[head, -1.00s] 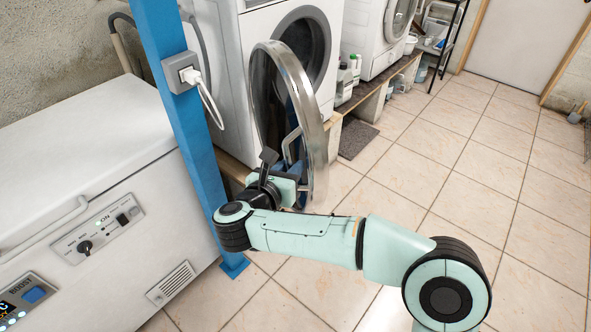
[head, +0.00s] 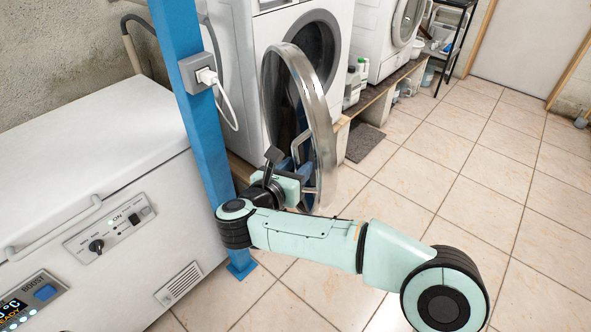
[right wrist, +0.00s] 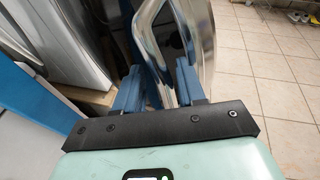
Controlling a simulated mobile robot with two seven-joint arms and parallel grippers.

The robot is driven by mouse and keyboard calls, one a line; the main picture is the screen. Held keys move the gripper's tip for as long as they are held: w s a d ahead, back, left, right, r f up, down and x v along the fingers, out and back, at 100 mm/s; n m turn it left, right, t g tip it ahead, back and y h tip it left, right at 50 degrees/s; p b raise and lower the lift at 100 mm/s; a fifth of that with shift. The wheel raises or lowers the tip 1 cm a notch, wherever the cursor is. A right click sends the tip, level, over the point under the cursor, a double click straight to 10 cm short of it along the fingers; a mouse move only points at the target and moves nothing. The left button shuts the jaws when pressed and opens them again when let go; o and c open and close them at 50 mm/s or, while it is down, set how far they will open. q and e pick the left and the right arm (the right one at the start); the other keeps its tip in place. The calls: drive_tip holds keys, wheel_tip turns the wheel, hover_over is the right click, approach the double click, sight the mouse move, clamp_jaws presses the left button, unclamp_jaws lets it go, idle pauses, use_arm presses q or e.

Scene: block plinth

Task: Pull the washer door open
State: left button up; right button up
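The washer door (head: 277,85), a round glass door with a chrome rim, stands swung wide open from the front of the white washer (head: 243,70). The round drum opening (head: 318,48) shows behind it. I see a gap there and no clear clamping. My left gripper is not in view.
A blue post (head: 200,130) with a socket and plug stands left of the door. A white chest freezer (head: 90,150) fills the left. A second white machine (head: 375,40) and bottles (head: 353,85) are on the ledge beyond. The tiled floor (head: 470,180) at right is clear.

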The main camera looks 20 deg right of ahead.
drive_tip(key=shift+s+f, duration=0.1)
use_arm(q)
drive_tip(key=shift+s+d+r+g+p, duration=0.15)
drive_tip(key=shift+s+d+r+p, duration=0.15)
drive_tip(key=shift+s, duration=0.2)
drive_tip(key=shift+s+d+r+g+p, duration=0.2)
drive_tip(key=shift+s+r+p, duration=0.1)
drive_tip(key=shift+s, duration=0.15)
use_arm(e)
drive_tip(key=v, duration=1.3)
drive_tip(key=shift+a, duration=0.15)
